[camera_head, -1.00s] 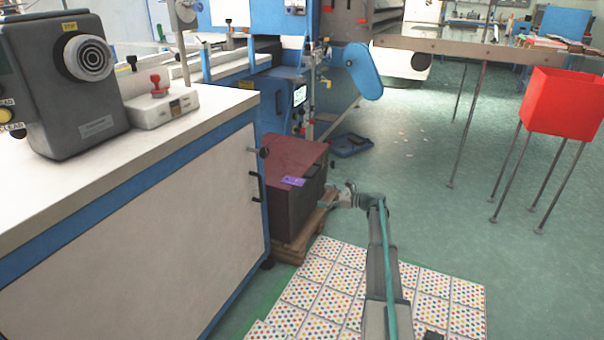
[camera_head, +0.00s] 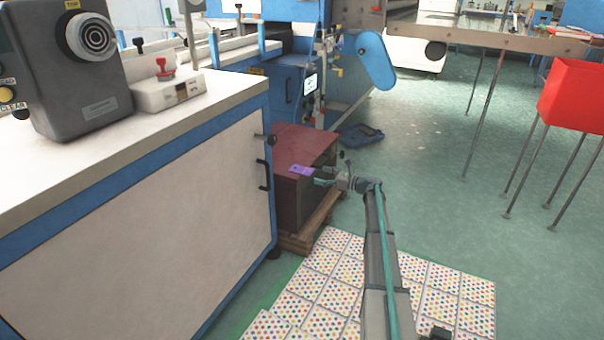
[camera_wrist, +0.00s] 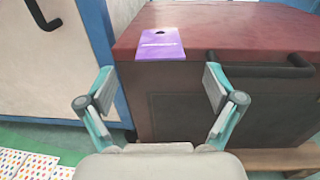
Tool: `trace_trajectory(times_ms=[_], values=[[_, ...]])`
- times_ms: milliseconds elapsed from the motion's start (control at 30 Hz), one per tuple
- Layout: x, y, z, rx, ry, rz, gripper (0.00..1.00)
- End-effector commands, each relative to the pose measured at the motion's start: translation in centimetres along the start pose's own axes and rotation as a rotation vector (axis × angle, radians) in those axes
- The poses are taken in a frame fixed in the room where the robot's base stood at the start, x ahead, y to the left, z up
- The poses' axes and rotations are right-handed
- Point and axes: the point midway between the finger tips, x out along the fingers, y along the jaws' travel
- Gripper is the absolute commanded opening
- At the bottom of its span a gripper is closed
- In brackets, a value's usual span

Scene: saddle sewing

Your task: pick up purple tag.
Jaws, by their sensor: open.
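The purple tag (camera_head: 302,170) lies flat on top of a dark red box, at the edge nearest my gripper. In the wrist view the purple tag (camera_wrist: 160,44) has a dark hole and a line of pale print, and its near end reaches the box's edge. My gripper (camera_head: 322,181) is close beside the tag in the head view. In the wrist view my gripper (camera_wrist: 158,84) is open and empty, its fingers spread to either side below the tag. The tag appears ahead, between the fingertips' directions, apart from both.
The dark red box (camera_head: 306,143) has a black handle (camera_wrist: 262,66) on its side and stands on a wooden pallet (camera_head: 324,222). A white cabinet (camera_head: 150,215) stands close on the left. Dotted sheets (camera_head: 450,300) cover the floor. A red bin (camera_head: 572,95) stands far right.

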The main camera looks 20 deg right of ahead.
Motion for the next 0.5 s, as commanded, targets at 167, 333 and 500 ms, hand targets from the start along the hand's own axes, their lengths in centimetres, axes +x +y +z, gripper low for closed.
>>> trace_trajectory(times_ms=[167,333,500], values=[[1.9,0.0,-0.4,-0.001,0.000,0.002,0.92],[4.2,0.0,-0.3,-0.001,0.000,0.002,0.92],[4.9,0.0,0.0,-0.001,0.000,0.000,0.92]])
